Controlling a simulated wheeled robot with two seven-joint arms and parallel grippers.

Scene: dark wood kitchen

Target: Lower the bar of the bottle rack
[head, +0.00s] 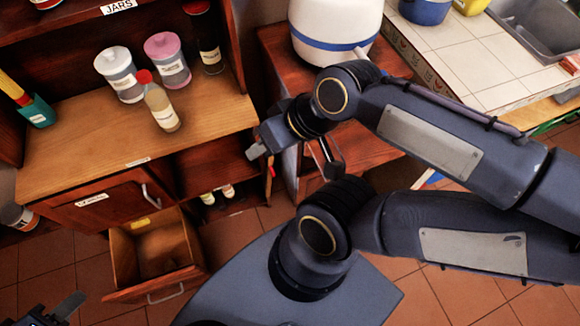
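The lower right compartment of the wooden cabinet (210,160) holds small bottles (208,198) standing low down; this looks like the bottle rack. I cannot make out its bar clearly. My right gripper (256,147) is at the right edge of this compartment, level with its upper part. I see it from above and cannot tell its opening or whether it touches anything. My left gripper (62,308) is at the bottom left corner, partly cut off, away from the rack and near the open drawer; its opening is unclear.
An open, empty-looking drawer (150,250) juts out below the cabinet door (110,203). Jars (120,75) and a red-capped bottle (160,105) stand on the shelf above. A small wooden table (365,150) with a white container (335,25) is right of the cabinet.

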